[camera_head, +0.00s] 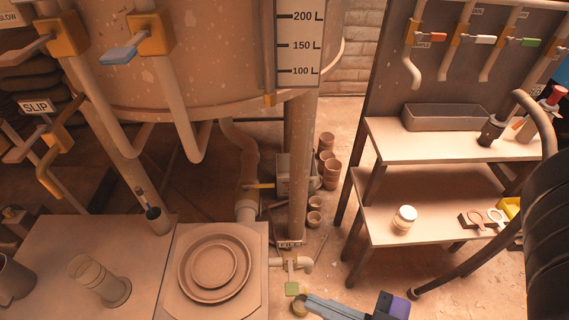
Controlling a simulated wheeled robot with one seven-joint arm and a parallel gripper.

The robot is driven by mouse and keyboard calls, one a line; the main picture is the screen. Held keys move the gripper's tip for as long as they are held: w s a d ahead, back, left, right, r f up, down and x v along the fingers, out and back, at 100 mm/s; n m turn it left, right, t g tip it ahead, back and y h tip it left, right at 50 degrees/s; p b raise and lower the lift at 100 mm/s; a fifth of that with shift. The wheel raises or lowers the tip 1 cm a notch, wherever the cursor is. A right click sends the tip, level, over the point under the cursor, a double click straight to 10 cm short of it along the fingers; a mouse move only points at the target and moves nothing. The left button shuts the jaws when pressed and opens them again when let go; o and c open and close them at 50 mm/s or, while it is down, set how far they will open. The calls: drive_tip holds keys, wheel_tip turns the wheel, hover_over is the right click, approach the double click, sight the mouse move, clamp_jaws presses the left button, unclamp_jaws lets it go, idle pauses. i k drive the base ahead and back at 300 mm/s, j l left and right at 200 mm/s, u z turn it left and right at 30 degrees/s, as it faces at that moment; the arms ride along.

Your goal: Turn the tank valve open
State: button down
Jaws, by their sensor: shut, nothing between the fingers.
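The large tan tank (200,80) with a litre scale (299,45) fills the upper left. Low by its leg, a small valve (290,263) sits on a pale pipe stub, with a green handle (292,288) hanging below it. Another valve with a blue handle (124,52) is in front of the tank at upper left. Which one is the tank valve is not readable.
A round plate (214,268) lies on the bench left of the low valve. Stacked pots (328,170) stand on the floor behind. A two-level shelf (440,142) with a dark tray and a white jar (404,219) is right. Floor between shelf and tank is mostly clear.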

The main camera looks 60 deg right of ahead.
sight(259, 186)
drive_tip(key=z, duration=0.8)
drive_tip(key=i+l+u, duration=0.35)
drive_tip(key=l+u, duration=0.15)
drive_tip(key=i+l+u, duration=0.2)
drive_tip(key=l, duration=0.2)
